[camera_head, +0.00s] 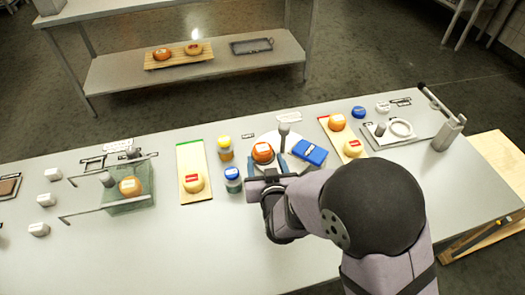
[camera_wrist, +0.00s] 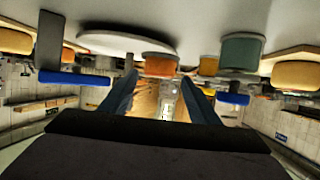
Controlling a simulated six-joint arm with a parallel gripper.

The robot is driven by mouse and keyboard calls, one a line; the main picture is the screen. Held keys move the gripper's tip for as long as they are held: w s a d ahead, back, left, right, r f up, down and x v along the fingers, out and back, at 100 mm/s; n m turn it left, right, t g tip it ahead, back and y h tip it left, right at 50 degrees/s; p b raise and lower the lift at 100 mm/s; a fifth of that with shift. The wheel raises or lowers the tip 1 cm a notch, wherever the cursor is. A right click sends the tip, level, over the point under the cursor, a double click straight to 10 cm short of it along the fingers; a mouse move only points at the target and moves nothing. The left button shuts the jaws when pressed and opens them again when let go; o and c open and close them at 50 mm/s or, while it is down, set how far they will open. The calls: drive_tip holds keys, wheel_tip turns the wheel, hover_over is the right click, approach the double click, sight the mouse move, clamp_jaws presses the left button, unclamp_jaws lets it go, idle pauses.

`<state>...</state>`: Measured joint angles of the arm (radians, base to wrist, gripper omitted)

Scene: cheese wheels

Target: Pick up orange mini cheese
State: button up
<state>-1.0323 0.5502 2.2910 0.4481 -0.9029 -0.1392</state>
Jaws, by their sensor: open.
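An orange mini cheese (camera_head: 262,152) with a pale label sits on a round white plate (camera_head: 268,138) in the head view. My gripper (camera_head: 267,165) is open at the near side of this cheese, with its blue fingers pointing at it. In the wrist view, which looks upside down, the orange cheese (camera_wrist: 160,64) shows just beyond and between the two fingertips (camera_wrist: 158,80). Whether the fingers touch it cannot be told. Another orange cheese (camera_head: 336,122) sits on a red-edged board (camera_head: 329,134) to the right.
A blue box (camera_head: 312,154) and an upright grey-topped tool (camera_head: 284,130) are right of the cheese. A blue-lidded jar (camera_head: 233,180) and a yellow-lidded jar (camera_head: 225,147) stand left.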

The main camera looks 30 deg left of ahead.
sight(264, 154)
drive_tip(key=shift+p+x, duration=0.85)
drive_tip(key=shift+x, duration=1.75)
drive_tip(key=shift+d, duration=0.1)
drive_tip(key=c, duration=1)
wheel_tip(264, 154, up, 18)
